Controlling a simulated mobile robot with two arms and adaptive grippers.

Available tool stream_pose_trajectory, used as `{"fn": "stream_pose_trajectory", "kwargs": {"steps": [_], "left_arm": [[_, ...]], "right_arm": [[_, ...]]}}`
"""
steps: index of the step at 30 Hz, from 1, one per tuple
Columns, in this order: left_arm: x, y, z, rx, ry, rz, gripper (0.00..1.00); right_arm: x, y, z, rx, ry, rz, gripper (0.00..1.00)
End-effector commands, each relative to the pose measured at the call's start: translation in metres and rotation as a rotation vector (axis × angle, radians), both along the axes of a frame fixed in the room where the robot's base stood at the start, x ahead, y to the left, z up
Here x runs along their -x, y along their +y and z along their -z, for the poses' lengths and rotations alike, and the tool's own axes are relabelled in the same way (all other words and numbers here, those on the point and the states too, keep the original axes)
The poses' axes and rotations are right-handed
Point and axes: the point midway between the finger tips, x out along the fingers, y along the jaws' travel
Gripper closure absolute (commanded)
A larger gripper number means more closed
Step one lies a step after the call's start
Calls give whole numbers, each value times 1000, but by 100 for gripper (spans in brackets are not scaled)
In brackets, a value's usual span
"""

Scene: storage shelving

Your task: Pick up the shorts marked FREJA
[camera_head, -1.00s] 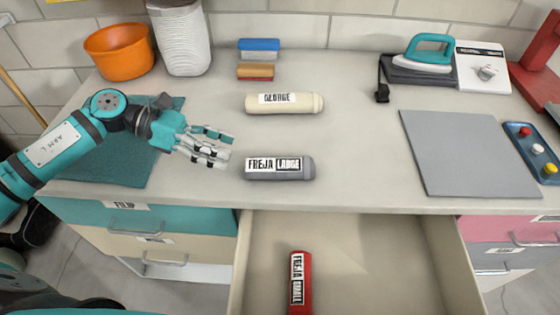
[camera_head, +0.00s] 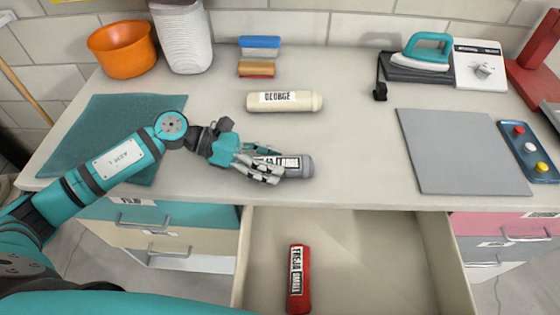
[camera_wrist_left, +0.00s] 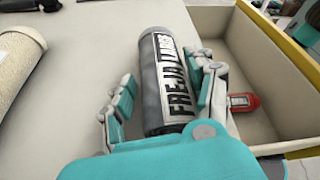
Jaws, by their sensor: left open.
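A grey roll (camera_head: 304,166) labelled FREJA LARGE lies near the counter's front edge. In the left wrist view the same grey roll (camera_wrist_left: 163,75) lies between the spread fingers of my left gripper (camera_wrist_left: 165,97). In the head view my left gripper (camera_head: 272,172) is over the roll's left part and hides some of its label. The gripper is open; I cannot tell whether a finger touches the roll. A red roll (camera_head: 299,280), whose label starts with FREJA, lies in the open drawer (camera_head: 375,255). It also shows in the left wrist view (camera_wrist_left: 244,102). My right gripper is not in view.
A cream roll (camera_head: 284,101) labelled GEORGE lies behind the grey one. An orange bowl (camera_head: 122,48), a teal mat (camera_head: 110,125), a grey board (camera_head: 460,150) and an iron (camera_head: 425,52) are farther aside.

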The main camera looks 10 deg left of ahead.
Motion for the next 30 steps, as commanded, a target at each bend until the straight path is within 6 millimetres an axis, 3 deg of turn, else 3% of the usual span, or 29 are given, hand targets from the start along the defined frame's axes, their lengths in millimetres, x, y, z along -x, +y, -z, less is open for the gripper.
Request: {"fn": "stream_pose_trajectory", "kwargs": {"steps": [2,12,23,30], "left_arm": [[0,0,0,0,0,0,44],[0,1,0,0,1,0,87],[0,1,-5,1,-2,0,88],[0,1,-29,0,-5,2,88]], "right_arm": [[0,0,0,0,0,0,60],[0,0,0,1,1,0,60],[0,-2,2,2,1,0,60],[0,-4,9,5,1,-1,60]]}}
